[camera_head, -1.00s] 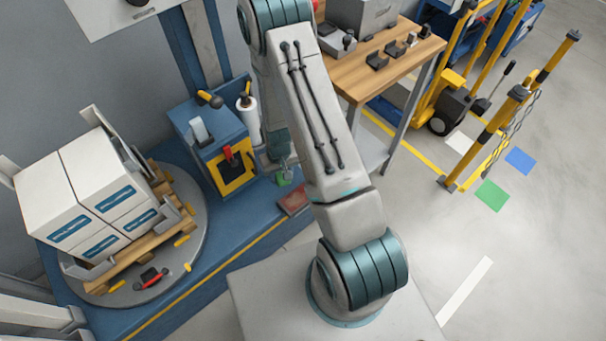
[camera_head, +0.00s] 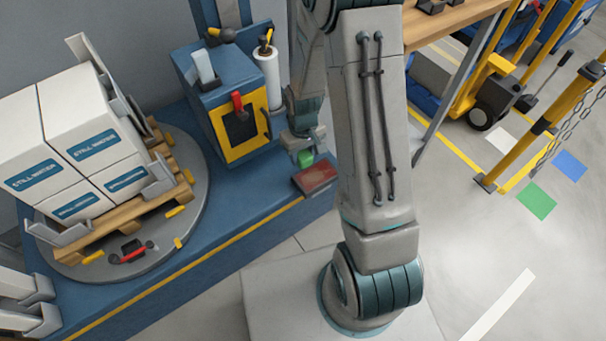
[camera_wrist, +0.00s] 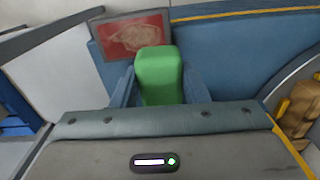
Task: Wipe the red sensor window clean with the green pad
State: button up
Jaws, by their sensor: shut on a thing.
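The red sensor window (camera_head: 316,178) lies in a dark frame on the blue platform, near its yellow-striped front edge. In the wrist view the window (camera_wrist: 118,38) has a pale greyish smear over its middle. My gripper (camera_head: 303,150) is shut on the green pad (camera_wrist: 158,72), which stands out between the fingers. In the head view the pad (camera_head: 306,158) is just behind and left of the window, close to it. In the wrist view the pad covers the window's lower right corner. I cannot tell whether they touch.
A blue box with a yellow-framed front (camera_head: 238,135) and red handle stands left of my gripper. A white roll (camera_head: 268,78) stands behind it. White cartons (camera_head: 75,145) sit on a wooden pallet on the round turntable (camera_head: 190,225) at left. The platform's front strip is clear.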

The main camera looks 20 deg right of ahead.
jog(key=shift+s+f+n+b, duration=0.25)
jog(key=shift+f+b, duration=0.5)
jog(key=shift+b, duration=0.4)
jog(key=shift+s+f+n+b, duration=0.25)
jog(key=shift+f+b, duration=0.45)
jog(key=shift+b, duration=0.45)
